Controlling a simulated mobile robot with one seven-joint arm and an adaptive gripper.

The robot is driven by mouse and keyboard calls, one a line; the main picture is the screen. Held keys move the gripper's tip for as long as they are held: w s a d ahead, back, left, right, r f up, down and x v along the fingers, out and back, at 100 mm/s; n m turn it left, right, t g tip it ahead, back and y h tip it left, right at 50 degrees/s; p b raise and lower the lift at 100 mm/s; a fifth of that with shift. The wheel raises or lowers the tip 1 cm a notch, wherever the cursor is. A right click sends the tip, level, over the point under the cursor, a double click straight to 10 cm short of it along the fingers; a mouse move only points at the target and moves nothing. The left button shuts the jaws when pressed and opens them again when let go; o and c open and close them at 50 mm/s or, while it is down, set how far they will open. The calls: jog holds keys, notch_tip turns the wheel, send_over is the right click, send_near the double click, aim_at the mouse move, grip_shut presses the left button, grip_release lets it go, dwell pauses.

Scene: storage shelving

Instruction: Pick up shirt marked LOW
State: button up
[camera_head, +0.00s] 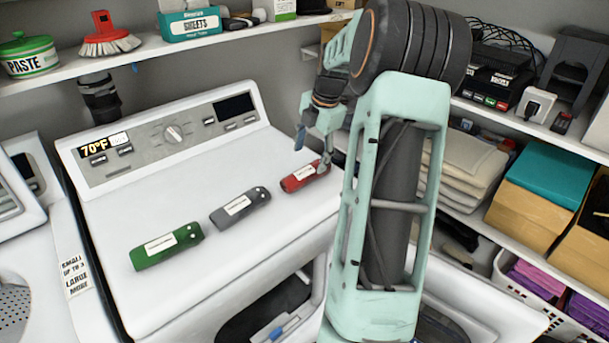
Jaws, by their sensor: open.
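Three small flat items with white labels lie in a row on top of a white machine (190,220): a green one (150,258), a grey one (252,203) and a red one (292,184). The label print is too small to read, so I cannot tell which is marked LOW. None clearly looks like a shirt. My gripper (312,153) is open, its fingers spread at the red item's far right end. One fingertip overlaps the red item in the picture; I cannot tell whether it touches. My arm hides what lies behind it.
The machine's control panel (165,138) rises behind the items. A shelf (150,48) with a PASTE tin (28,58), a red brush (108,38) and a SHEETS box (190,24) hangs above. Shelves with folded cloths (470,160) and boxes (540,190) stand right.

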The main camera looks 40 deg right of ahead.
aim_at(308, 168)
jog(key=shift+p+x, duration=0.3)
jog(key=shift+x, duration=2.8)
jog(key=shift+s+a, duration=0.1)
jog(key=shift+s, duration=0.15)
jog(key=shift+c, duration=0.5)
jog(key=c, duration=1.2)
jog(key=shift+c, duration=0.2)
